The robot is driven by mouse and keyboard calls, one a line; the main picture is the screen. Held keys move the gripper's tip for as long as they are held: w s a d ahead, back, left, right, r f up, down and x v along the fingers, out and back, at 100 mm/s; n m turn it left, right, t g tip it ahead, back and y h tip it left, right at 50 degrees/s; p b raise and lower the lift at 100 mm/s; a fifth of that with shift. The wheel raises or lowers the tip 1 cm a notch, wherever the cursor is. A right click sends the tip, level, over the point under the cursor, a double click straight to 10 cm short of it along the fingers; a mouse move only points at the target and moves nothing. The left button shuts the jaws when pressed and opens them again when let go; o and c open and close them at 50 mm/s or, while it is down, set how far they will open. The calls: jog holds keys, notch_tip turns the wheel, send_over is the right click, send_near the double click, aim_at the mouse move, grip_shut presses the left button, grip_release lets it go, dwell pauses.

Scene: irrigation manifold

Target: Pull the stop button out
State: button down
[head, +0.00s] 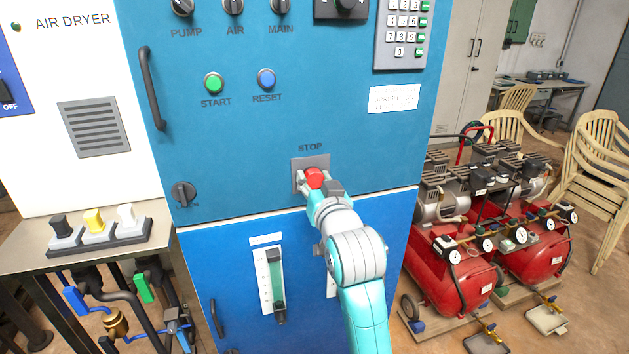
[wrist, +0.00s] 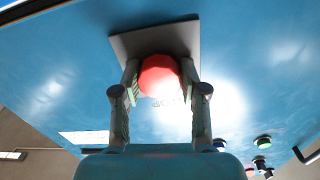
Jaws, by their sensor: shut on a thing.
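The red stop button (head: 314,177) sits on a grey square plate (head: 297,163) on the blue cabinet, under the word STOP. My gripper (head: 312,183) reaches it from below and in front. In the wrist view the red button (wrist: 159,75) lies between the two fingertips of my gripper (wrist: 160,82), one on each side. The fingers are shut on the button. The grey plate (wrist: 155,40) shows behind it. How far the button stands out from the plate cannot be told.
The cabinet also bears a green START button (head: 214,83), a blue RESET button (head: 266,79), a keypad (head: 403,30) and a door handle (head: 151,88). Red compressors (head: 450,275) stand at the right. A side table (head: 30,250) with rocker switches stands at the left.

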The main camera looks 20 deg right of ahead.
jog(key=shift+s, duration=0.6)
jog(key=c, duration=0.6)
grip_release()
jog(key=s, duration=1.2)
jog(key=shift+a, duration=0.25)
